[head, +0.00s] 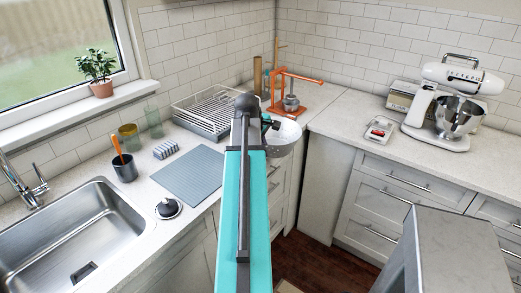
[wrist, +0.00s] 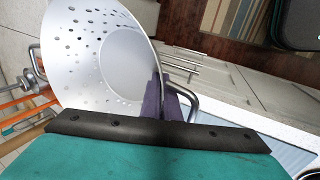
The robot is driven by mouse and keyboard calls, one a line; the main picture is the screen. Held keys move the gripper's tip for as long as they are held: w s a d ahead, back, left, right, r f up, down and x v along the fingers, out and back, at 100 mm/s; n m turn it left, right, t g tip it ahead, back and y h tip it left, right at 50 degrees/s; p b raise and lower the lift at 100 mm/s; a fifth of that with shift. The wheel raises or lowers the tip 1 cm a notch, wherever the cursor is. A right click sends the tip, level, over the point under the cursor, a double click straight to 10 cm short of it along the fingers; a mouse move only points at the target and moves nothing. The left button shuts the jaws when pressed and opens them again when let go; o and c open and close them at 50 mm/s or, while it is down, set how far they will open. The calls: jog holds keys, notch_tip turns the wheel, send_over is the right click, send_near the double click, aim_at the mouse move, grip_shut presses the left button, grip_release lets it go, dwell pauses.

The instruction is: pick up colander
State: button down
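The colander (wrist: 110,55) is a pale metal bowl with rows of small holes, large in the upper left of the wrist view. Its wire handle (wrist: 183,98) shows by the rim. My gripper (wrist: 165,98) has its dark purple fingers at the rim beside this handle, one on each side, and looks shut on it. In the head view the colander (head: 285,139) shows just right of my teal arm, at the counter's inner corner. My arm hides its left part and most of the gripper there. I cannot tell whether it touches the counter.
A wire dish rack (head: 208,108) and an orange stand (head: 290,90) are close behind the colander. A blue-grey mat (head: 190,176) and the sink (head: 75,240) lie left. A stand mixer (head: 455,105) is on the right counter. The right counter's near stretch is clear.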

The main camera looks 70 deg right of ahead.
jog(key=shift+s+a+r, duration=0.1)
jog(key=shift+s+a, duration=0.1)
dwell(0.6)
